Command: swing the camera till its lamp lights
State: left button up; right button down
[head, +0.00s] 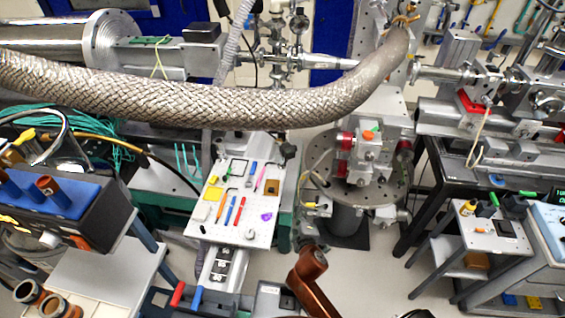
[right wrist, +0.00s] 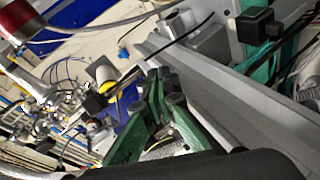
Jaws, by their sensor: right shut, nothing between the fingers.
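I cannot tell for sure which thing is the camera, and no lit lamp can be made out. A block with red fittings and an orange knob (head: 368,135) stands on a round metal stage (head: 318,165) right of the middle in the head view. In the right wrist view, my right gripper (right wrist: 160,76) has green fingers that come together at the tips, shut and empty. They lie close to a long grey metal rail (right wrist: 225,85). I cannot make out its fingertips in the head view. My left gripper is not in view.
A thick braided hose (head: 200,106) crosses the head view and hides things behind it. A white board (head: 215,228) with small coloured tools stands at the middle. A small grey trolley (head: 480,236) stands at the right. Bare floor shows between the board and the trolley.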

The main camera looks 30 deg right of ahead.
aim_at(285, 156)
jog(key=w+a+r+n+t, duration=0.2)
jog(key=w+a+r, duration=0.1)
jog(key=r, duration=0.4)
jog(key=w+a+r+n+t, duration=0.2)
jog(key=w+r+n, duration=0.1)
jog(key=r, duration=0.3)
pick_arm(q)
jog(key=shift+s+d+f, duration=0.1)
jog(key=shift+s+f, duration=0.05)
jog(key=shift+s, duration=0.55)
pick_arm(e)
jog(key=w+d, duration=0.6)
jog(key=w, duration=0.3)
jog(key=shift+w+r, duration=0.15)
jog(key=shift+d, duration=0.15)
jog(key=shift+s+d+r, duration=0.1)
jog(key=shift+s+d, duration=0.1)
jog(key=shift+d, duration=0.65)
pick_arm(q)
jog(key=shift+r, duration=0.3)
pick_arm(e)
jog(key=shift+a, duration=0.15)
